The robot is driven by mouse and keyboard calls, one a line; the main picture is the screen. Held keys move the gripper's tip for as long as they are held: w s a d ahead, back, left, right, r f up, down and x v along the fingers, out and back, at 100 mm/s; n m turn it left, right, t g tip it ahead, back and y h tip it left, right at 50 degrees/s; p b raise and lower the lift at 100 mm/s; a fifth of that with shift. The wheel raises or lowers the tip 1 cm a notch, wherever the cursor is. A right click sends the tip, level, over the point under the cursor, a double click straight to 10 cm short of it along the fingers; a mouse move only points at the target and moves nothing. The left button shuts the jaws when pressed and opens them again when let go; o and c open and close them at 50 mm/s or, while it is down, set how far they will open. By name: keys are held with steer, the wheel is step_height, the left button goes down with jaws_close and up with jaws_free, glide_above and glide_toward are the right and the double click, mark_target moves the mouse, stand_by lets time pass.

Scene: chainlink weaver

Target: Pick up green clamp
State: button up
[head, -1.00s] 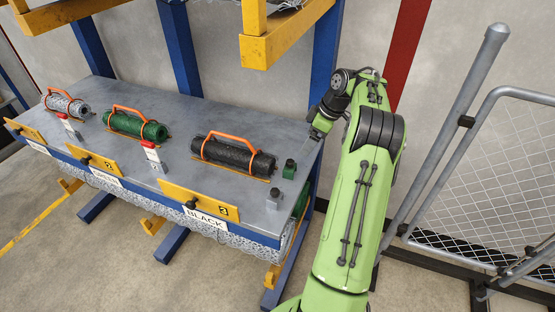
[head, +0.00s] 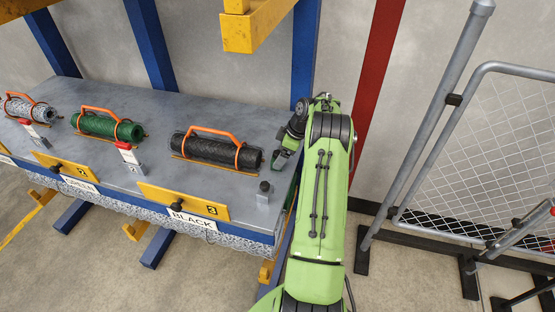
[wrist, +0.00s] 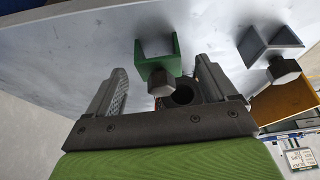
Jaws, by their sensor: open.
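The green clamp (wrist: 146,68) is a small U-shaped bracket with a dark hexagonal knob, on the grey table top. In the head view the green clamp (head: 279,159) is at the right end of the table, partly covered by my gripper (head: 286,152). In the wrist view my gripper (wrist: 161,67) is open, with one finger on each side of the clamp and its knob. The clamp's bracket lies mostly beyond the fingertips. I cannot tell whether either finger touches it.
A grey clamp (wrist: 262,42) stands close by; it also shows in the head view (head: 263,194). The black mesh roll (head: 215,149) with an orange handle lies to the left. A yellow beam (head: 255,32) hangs above. A chain-link panel (head: 500,150) stands to the right.

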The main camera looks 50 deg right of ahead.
mark_target(279, 152)
steer(key=shift+x, duration=1.25)
steer(key=shift+r, duration=0.1)
steer(key=shift+c, duration=0.4)
steer(key=c, duration=1.1)
steer(key=shift+o, duration=0.2)
step_height(279, 152, up, 10)
steer(key=shift+r+p, duration=0.1)
steer(key=shift+p, duration=0.5)
